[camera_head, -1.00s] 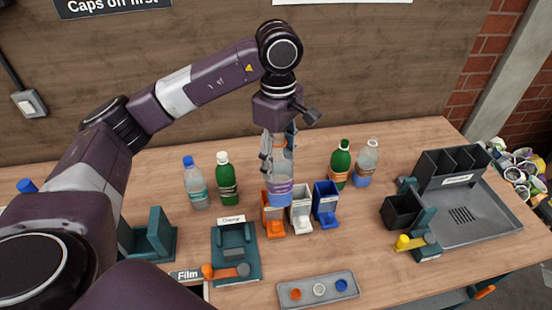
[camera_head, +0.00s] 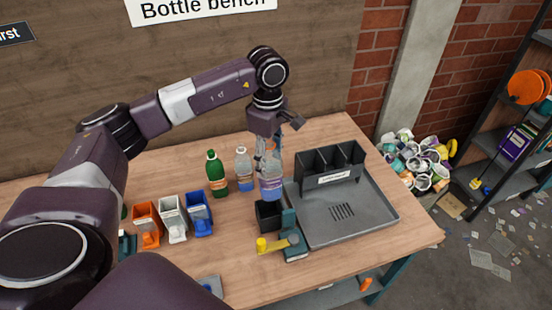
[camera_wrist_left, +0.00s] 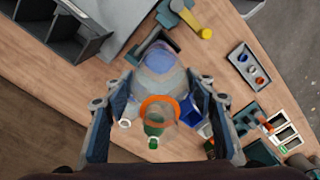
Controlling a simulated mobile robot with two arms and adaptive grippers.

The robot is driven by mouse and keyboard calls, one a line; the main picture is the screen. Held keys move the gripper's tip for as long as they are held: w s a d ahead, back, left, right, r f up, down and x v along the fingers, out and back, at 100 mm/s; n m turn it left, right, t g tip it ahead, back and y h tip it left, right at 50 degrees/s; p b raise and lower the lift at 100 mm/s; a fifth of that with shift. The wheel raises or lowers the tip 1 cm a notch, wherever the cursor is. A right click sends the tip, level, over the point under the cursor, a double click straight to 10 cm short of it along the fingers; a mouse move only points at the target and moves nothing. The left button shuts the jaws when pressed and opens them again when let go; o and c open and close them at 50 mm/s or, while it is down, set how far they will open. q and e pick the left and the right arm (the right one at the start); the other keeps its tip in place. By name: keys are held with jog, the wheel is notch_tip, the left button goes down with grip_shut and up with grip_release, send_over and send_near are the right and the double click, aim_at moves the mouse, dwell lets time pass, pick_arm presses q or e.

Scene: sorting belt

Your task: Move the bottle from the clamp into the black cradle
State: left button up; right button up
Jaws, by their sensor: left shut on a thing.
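A clear bottle with a purple label and bluish base (camera_head: 271,186) hangs upright in my left gripper (camera_head: 268,148), which is shut on its upper part. In the left wrist view the bottle (camera_wrist_left: 160,78) lies between both fingers (camera_wrist_left: 160,110). The black cradle (camera_head: 268,216) is a small open box beside a teal block with a yellow lever. The bottle's base is just above and behind the cradle in the head view; I cannot tell the exact gap. The teal clamp (camera_wrist_left: 248,120) with an orange lever is empty in the wrist view. My right gripper is not in view.
A grey tray (camera_head: 375,212) with a dark divided bin (camera_head: 333,178) is to the right. A green bottle (camera_head: 216,175) and a clear bottle (camera_head: 244,172) stand left of the held one. Orange, white and blue bins (camera_head: 199,217) are further left.

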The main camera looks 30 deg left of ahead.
pick_arm(q)
jog(key=f+b, duration=0.2)
jog(key=f, duration=0.1)
jog(key=f+b, duration=0.2)
jog(key=f, duration=0.2)
jog(key=f+b, duration=0.2)
jog(key=f, duration=0.2)
jog(key=shift+s+a, duration=0.25)
jog(key=shift+a, duration=0.1)
jog(key=shift+w+f+b, duration=0.1)
jog(key=shift+f+b, duration=0.3)
jog(key=shift+f, duration=0.6)
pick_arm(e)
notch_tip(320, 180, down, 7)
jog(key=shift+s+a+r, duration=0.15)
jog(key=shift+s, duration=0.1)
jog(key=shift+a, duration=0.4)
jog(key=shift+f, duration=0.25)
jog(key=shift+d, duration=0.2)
pick_arm(q)
jog(key=shift+f+b, duration=0.15)
jog(key=shift+b, duration=0.2)
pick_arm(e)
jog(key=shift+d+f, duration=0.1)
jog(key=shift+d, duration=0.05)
